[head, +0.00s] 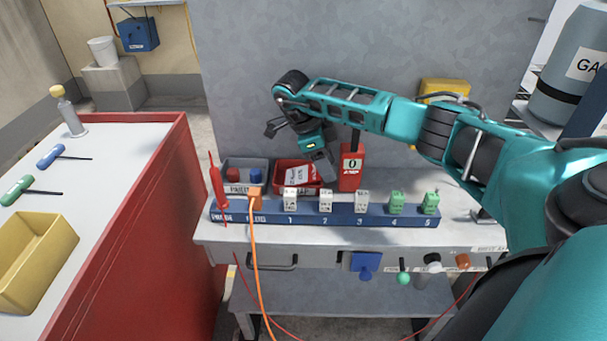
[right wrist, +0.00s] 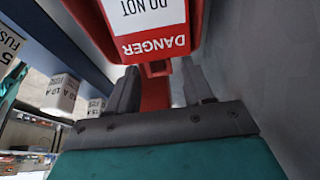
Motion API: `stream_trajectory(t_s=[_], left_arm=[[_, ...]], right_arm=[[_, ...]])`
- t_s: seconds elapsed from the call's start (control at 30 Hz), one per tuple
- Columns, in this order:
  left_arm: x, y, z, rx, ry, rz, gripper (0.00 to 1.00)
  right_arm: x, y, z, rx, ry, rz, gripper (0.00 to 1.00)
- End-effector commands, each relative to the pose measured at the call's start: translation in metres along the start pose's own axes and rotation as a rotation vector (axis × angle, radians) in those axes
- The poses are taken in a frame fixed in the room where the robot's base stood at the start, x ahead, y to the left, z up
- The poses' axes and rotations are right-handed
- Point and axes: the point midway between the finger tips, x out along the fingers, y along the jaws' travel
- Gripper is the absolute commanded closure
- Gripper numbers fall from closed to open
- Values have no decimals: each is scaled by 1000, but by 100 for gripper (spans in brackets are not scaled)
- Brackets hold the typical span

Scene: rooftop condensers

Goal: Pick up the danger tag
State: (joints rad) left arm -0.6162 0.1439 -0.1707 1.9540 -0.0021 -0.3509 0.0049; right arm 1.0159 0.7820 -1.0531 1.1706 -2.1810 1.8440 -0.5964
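The danger tag (head: 297,174), red with a white panel, lies in a red bin (head: 283,190) on the bench in the head view. In the right wrist view the tag (right wrist: 154,28) fills the top centre, with "DANGER" and "DO NOT" upside down. My right gripper (head: 324,168) points down at the right side of the bin. In the right wrist view its two fingers (right wrist: 162,82) stand apart, with their tips close to the tag's lower edge. Red surfaces show between them, and I see no clear grip on the tag. My left gripper is out of view.
A red box marked 0 (head: 351,168) stands just right of the gripper. A grey bin (head: 233,187) with red and blue pieces is to the left. A blue fuse rail (head: 340,217) with several fuses runs in front. A grey wall (head: 240,80) rises behind.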

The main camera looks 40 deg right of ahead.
Motion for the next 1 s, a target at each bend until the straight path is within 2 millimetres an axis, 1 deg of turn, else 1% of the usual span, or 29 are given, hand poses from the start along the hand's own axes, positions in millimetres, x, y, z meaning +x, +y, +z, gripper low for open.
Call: stream_trajectory(t_s=[0.03, 0.07, 0.5, 0.53, 0.83, 0.97, 1.0], left_arm=[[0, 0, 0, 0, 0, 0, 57], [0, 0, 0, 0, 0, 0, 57], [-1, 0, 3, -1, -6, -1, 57], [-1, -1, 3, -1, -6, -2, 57], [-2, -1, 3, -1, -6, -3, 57], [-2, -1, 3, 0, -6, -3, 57], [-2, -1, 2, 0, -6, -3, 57]], right_arm=[[0, 0, 0, 0, 0, 0, 54], [0, 0, 0, 0, 0, 0, 57], [0, 0, 0, 0, 0, 0, 99], [0, 0, 0, 0, 0, 0, 100], [-2, 1, 0, 0, 0, -1, 100], [-8, 4, -3, -1, 0, -2, 100], [-13, 4, -5, -1, -1, -2, 100]])
